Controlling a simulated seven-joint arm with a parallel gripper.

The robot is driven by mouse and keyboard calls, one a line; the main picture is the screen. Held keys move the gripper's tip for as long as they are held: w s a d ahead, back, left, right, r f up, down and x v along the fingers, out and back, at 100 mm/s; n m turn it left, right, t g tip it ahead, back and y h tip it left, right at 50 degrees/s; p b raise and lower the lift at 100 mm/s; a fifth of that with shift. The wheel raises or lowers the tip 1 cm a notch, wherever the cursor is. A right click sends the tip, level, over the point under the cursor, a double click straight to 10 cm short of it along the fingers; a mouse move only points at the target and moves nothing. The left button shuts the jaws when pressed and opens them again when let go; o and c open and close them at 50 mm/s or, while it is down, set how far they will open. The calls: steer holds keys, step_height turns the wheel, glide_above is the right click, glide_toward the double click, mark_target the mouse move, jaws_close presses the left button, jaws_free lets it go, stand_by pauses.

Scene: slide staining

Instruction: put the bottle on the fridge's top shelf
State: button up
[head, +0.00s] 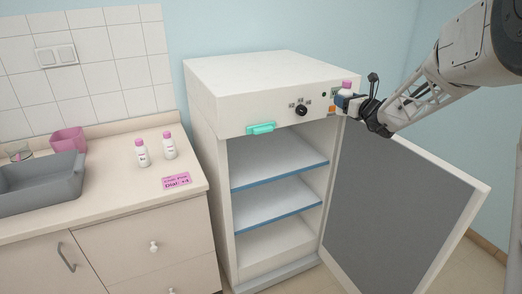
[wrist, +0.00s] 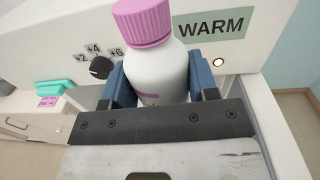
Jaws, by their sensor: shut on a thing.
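A white bottle with a pink cap (wrist: 158,68) stands between the blue fingers of my gripper (wrist: 162,88) in the wrist view. My gripper (head: 350,104) is shut on it and holds it in front of the upper right of the fridge's front panel in the head view, where mostly the pink cap (head: 347,85) shows. The white fridge (head: 215,125) stands open. Its top shelf (head: 275,162), pale with a blue front edge, is empty where I see it. The grey-lined door (head: 395,205) is swung out to the right.
Two similar bottles (head: 142,154) (head: 169,147) stand on the counter by a pink card (head: 177,181) reading "Dial: +4". The fridge has a black dial (head: 302,111), a teal handle (head: 261,128) and a "WARM" label (wrist: 210,26) beside a lit lamp (wrist: 218,62).

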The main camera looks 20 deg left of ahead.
step_height(320, 180, down, 14)
steer(key=s+d+f+n+g+y, duration=0.1)
steer(key=s+d+n+g+y, duration=0.1)
steer(key=s+d+g, duration=0.1)
steer(key=s+a+f+n+g, duration=0.1)
steer(key=a+f, duration=0.3)
steer(key=a, duration=0.5)
steer(key=s+a+f+n+g+y, duration=0.1)
steer(key=a+f, duration=0.4)
steer(key=a, duration=0.5)
steer(key=s+a+f+g, duration=0.1)
steer(key=a+f, duration=0.3)
steer(key=a, duration=0.5)
steer(key=shift+s+a+f+n+y, duration=0.3)
steer(key=shift+s+f+n+y, duration=0.1)
steer(key=shift+s, duration=0.45)
steer(key=shift+w, duration=0.15)
glide_above(262, 164)
steer(key=shift+f, duration=0.65)
steer(key=shift+f, duration=0.1)
steer(key=shift+f, duration=1.7)
steer(key=shift+f, duration=0.1)
